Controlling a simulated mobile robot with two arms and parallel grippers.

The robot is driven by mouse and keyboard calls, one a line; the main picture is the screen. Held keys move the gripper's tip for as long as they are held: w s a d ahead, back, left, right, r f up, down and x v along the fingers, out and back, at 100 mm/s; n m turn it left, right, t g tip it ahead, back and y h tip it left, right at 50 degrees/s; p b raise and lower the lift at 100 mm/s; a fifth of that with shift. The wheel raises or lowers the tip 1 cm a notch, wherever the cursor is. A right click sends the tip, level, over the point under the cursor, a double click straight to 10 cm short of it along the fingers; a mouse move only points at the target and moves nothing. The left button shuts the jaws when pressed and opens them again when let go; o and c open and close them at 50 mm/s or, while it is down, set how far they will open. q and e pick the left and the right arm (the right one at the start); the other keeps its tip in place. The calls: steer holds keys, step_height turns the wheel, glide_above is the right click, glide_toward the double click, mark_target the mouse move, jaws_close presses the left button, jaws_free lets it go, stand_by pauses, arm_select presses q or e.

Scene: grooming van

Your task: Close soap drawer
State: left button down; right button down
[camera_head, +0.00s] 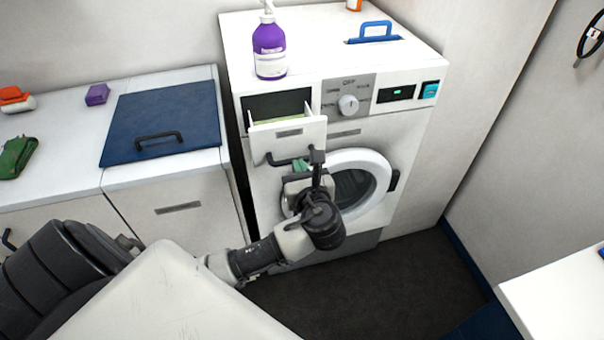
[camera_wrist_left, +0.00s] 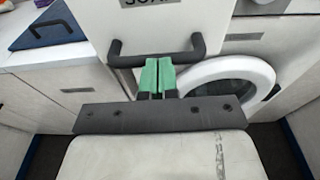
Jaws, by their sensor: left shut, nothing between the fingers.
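The soap drawer (camera_head: 289,136) is pulled out from the upper left of the white washing machine (camera_head: 408,127). Its white front has a label and a dark bar handle (camera_head: 290,160). My left gripper (camera_head: 302,166) is in front of the drawer, by the handle. In the left wrist view, the drawer front (camera_wrist_left: 152,32) fills the top, with the handle (camera_wrist_left: 157,59) below the label. The green fingertips of my left gripper (camera_wrist_left: 158,76) are together at the handle's bar, with nothing held. Whether they touch the handle is unclear. My right gripper is not in view.
A purple pump bottle (camera_head: 269,50) and a blue handle (camera_head: 375,32) are on top of the machine. The round door (camera_head: 378,172) is below the drawer. A counter with a blue lid (camera_head: 185,112) stands to the left. Dark floor (camera_head: 400,290) is clear at the right.

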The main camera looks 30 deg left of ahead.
mark_target(286, 133)
arm_select(q)
steer(key=x, duration=0.4)
steer(key=r+p+x, duration=0.1)
steer(key=x, duration=0.3)
steer(key=p+x, duration=0.1)
steer(key=x, duration=0.3)
steer(key=shift+w+r, duration=0.1)
steer(key=shift+r, duration=0.3)
